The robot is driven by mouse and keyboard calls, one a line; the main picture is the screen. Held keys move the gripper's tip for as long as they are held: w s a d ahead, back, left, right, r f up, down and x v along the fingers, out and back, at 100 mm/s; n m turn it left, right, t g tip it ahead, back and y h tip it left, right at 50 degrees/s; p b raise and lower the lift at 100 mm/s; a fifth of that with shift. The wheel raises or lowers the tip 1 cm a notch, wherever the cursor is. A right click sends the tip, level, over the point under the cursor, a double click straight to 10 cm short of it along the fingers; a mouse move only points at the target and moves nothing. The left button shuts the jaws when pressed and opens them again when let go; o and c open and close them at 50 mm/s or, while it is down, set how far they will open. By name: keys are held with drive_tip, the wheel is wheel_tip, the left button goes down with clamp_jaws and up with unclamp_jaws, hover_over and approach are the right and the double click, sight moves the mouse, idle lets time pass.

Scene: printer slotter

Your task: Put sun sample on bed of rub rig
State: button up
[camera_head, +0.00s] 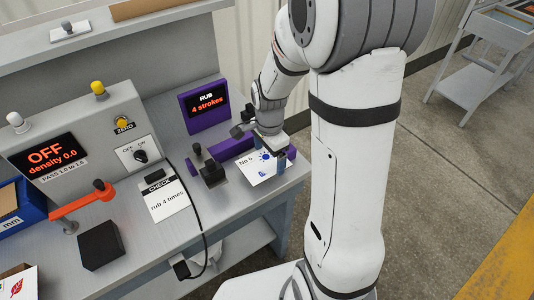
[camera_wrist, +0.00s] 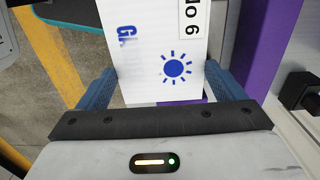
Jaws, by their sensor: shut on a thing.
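The sun sample (camera_head: 258,172) is a white card with a blue sun and the label "No 6". In the wrist view the card (camera_wrist: 150,80) lies between the two blue fingers of my gripper (camera_wrist: 160,92), which is shut on it. In the head view my gripper (camera_head: 272,150) holds the card at the bench's right end, in front of the rub rig. The rub rig has a purple display (camera_head: 206,104) reading "RUB 4 strokes" and a purple base (camera_head: 232,148), partly hidden by my gripper and the card. I cannot tell whether the card touches the rig.
A black lever device (camera_head: 210,168) stands left of the card. A "CHECK rub 4 times" note (camera_head: 164,200) and a cable lie further left. A grey density unit (camera_head: 75,140) reads OFF, with an orange-red arm (camera_head: 82,200) and black block (camera_head: 101,245) before it.

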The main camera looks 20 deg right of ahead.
sight(269, 160)
drive_tip(key=shift+f, duration=0.2)
drive_tip(key=o, duration=0.7)
drive_tip(key=shift+r, duration=0.1)
wheel_tip(269, 160, up, 11)
drive_tip(key=s+r+n+t, duration=0.1)
drive_tip(key=s+n, duration=0.3)
drive_tip(key=s+r+n+t, duration=0.1)
drive_tip(key=s+r+n, duration=0.1)
drive_tip(key=s+n, duration=0.3)
drive_tip(key=s+r+n+t, duration=0.1)
drive_tip(key=s+n, duration=0.4)
drive_tip(key=shift+s+a+r, duration=0.1)
drive_tip(key=shift+a+r, duration=0.05)
drive_tip(key=shift+r, duration=0.05)
